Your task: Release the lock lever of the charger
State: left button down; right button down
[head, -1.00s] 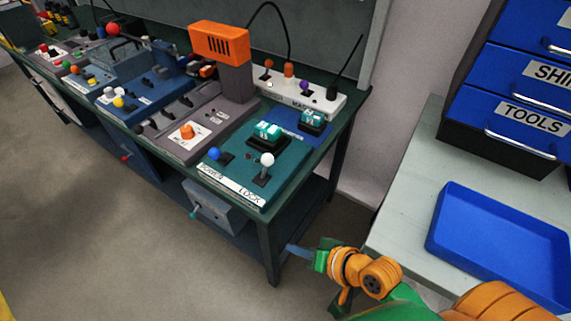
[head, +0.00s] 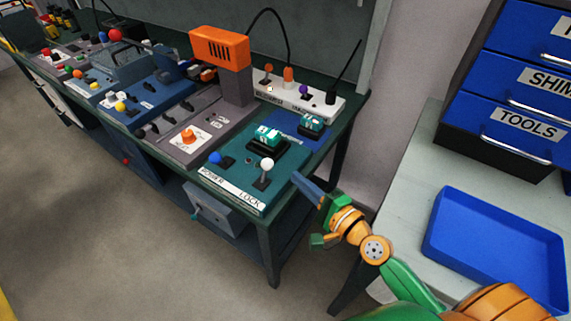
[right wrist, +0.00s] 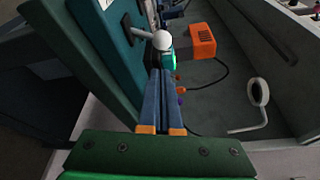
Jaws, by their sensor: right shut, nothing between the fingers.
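The charger (head: 224,183) is a teal box at the front right corner of the bench, with labels POWER and LOCK on its front. The lock lever (head: 266,166) has a white ball knob and stands above the LOCK label; its white knob (right wrist: 162,40) also shows in the right wrist view. A blue-knobbed lever (head: 215,157) stands by POWER. A teal battery block (head: 267,136) sits in the charger's dock. My right gripper (head: 298,178) is shut and empty, just right of the charger's edge and apart from the lever. In the right wrist view its fingers (right wrist: 160,75) point toward the knob. My left gripper is out of view.
A second teal block (head: 311,123) sits on a blue mat behind the charger. A grey machine with an orange head (head: 219,45) and a white power strip (head: 300,95) stand behind. A side table carries a blue tray (head: 495,245) and blue drawers (head: 515,125).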

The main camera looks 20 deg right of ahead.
aim_at(272, 165)
jog(key=x, duration=0.5)
jog(key=shift+w+a+f, duration=0.1)
jog(key=shift+w+a, duration=0.05)
jog(key=shift+w, duration=0.2)
jog(key=shift+s+a+r+n+t+b, duration=0.3)
jog(key=shift+n+b, duration=0.25)
jog(key=shift+n, duration=0.45)
jog(key=n, duration=0.1)
jog(key=a+n+b, duration=0.1)
jog(key=s+n+t+b, duration=0.1)
jog(key=shift+a+r+n+y, duration=0.2)
jog(key=shift+r+n+y, duration=0.1)
jog(key=n, duration=0.1)
jog(key=s+a+n+b, duration=0.1)
jog(key=shift+r+n+t+y+b, duration=0.15)
jog(key=shift+n+t+y+b, duration=0.15)
jog(key=shift+a+r, duration=0.1)
jog(key=shift+r, duration=0.05)
